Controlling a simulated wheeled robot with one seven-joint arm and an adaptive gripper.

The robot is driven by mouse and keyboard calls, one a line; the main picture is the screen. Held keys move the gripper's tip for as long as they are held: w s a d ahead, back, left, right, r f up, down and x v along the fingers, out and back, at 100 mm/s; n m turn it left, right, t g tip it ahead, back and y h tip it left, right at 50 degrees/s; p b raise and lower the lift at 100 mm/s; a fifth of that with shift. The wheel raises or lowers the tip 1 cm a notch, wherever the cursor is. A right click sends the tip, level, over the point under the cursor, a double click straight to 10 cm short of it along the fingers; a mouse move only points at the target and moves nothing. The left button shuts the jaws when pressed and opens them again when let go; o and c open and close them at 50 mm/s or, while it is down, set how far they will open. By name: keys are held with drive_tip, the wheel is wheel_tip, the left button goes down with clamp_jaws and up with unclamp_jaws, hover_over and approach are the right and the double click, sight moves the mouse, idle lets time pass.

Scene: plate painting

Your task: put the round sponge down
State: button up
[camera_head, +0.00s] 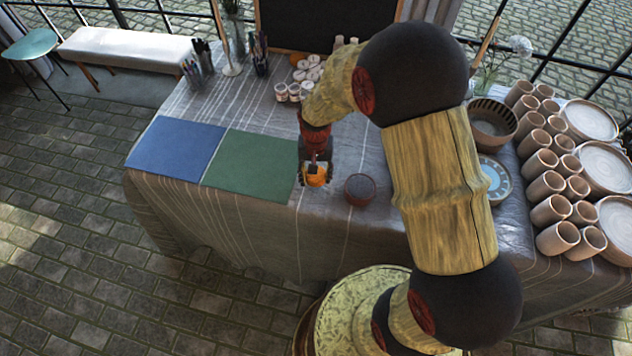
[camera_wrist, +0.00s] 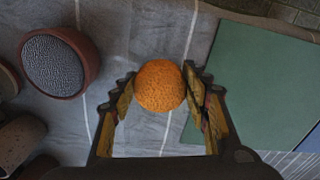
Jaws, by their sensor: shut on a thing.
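The round sponge (camera_wrist: 160,86) is an orange ball between the two fingers of my gripper (camera_wrist: 160,92) in the wrist view. My gripper is shut on it. In the head view the orange sponge (camera_head: 316,177) shows low in my gripper (camera_head: 315,170), over the front part of the table, just right of the green mat. I cannot tell whether the sponge touches the cloth.
A green mat (camera_head: 253,165) and a blue mat (camera_head: 177,148) lie to the left. A small round dark-topped bowl (camera_head: 360,189) stands close to the right of my gripper. Several clay cups (camera_head: 556,238) and plates (camera_head: 604,167) fill the right side. Grey cloth is bare around my gripper.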

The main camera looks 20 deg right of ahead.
drive_tip(key=shift+f+b, duration=0.55)
drive_tip(key=shift+f, duration=0.95)
drive_tip(key=shift+f, duration=0.2)
drive_tip(key=o, duration=1.2)
wheel_tip(320, 180, up, 13)
drive_tip(key=p, duration=0.4)
drive_tip(key=shift+f, duration=0.1)
wheel_tip(320, 180, up, 9)
drive_tip(key=n+t, duration=0.1)
hover_over(316, 182)
drive_tip(key=s+r+n+t, duration=0.1)
drive_tip(key=s+r, duration=0.4)
drive_tip(key=s, duration=0.1)
drive_tip(key=s+r+n+t, duration=0.1)
drive_tip(key=s+r+t, duration=0.1)
drive_tip(key=s+r, duration=0.3)
drive_tip(key=s+d+r+n+t, duration=0.1)
drive_tip(key=s+r, duration=0.5)
drive_tip(key=shift+s+t, duration=0.3)
drive_tip(key=shift+s, duration=0.05)
